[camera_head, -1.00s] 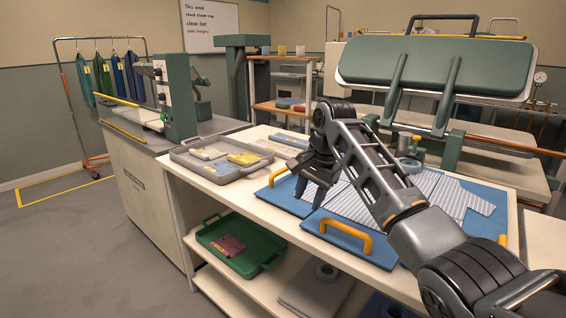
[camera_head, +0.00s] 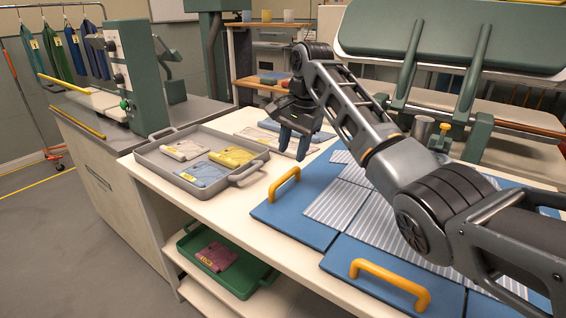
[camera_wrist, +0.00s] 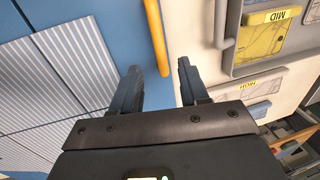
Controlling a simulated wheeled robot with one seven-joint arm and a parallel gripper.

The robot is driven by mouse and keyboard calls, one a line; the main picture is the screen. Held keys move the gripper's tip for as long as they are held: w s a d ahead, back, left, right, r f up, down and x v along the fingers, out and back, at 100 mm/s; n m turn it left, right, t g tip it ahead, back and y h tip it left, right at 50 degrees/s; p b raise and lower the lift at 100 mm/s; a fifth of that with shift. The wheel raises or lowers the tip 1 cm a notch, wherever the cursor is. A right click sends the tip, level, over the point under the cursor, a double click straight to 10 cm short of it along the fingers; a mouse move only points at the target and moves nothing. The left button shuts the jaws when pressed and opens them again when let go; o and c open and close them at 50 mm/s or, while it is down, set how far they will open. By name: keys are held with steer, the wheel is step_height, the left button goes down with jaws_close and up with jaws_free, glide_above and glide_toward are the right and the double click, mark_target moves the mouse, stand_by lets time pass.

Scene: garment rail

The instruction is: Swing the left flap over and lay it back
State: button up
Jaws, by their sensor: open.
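A blue folding board lies on the white table with a striped shirt (camera_head: 335,204) spread on it. Its left flap (camera_head: 292,222) lies flat and carries a yellow handle (camera_head: 284,184) at its left edge. The flap (camera_wrist: 115,25) and the handle (camera_wrist: 155,35) also show in the wrist view. A front flap (camera_head: 345,262) has its own yellow handle (camera_head: 390,287). My gripper (camera_head: 293,150) is open and empty. My arm hides part of the shirt and board.
A grey tray (camera_head: 152,160) with several folded cloths stands left of the board. A green tray (camera_head: 190,243) sits on the shelf below. A large green press (camera_head: 450,35) stands behind. Bare table top lies between tray and board.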

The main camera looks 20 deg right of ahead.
mark_target(287, 175)
steer(key=f, duration=0.4)
steer(key=w+f, duration=0.1)
steer(key=f, duration=0.2)
steer(key=shift+a+f, duration=0.1)
steer(key=shift+a, duration=0.3)
steer(key=shift+c, duration=0.2)
jaws_close()
